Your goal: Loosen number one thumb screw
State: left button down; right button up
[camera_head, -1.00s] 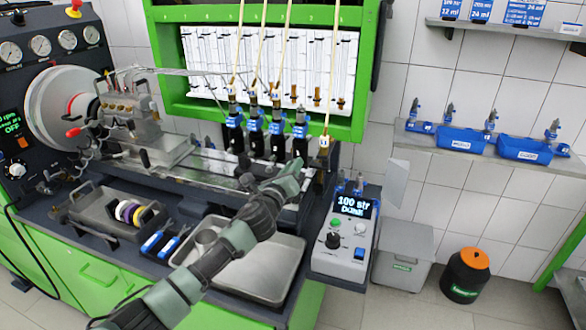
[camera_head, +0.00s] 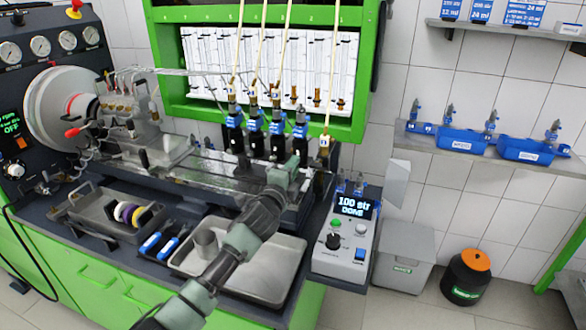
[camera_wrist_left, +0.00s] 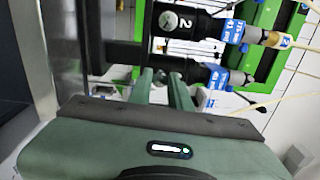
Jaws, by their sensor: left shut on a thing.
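A row of black injectors with blue collars (camera_head: 278,145) stands upright on the bench rail. The number one thumb screw is low at the rightmost injector (camera_head: 300,143) and is hidden by my fingers. My left gripper (camera_head: 291,163) is at the base of this injector, shut on the screw. In the left wrist view the two fingers (camera_wrist_left: 163,78) reach up to the nearer black injector (camera_wrist_left: 195,72). My right gripper is not in view.
A control box (camera_head: 345,235) stands at the bench's right end.

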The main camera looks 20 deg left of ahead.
pick_arm(q)
jog(key=n, duration=0.6)
jog(key=shift+f, duration=0.1)
dwell(0.5)
jog(key=c, duration=1.3)
grip_release()
jog(key=s+b, duration=0.1)
jog(key=s, duration=0.7)
jog(key=shift+a+f, duration=0.1)
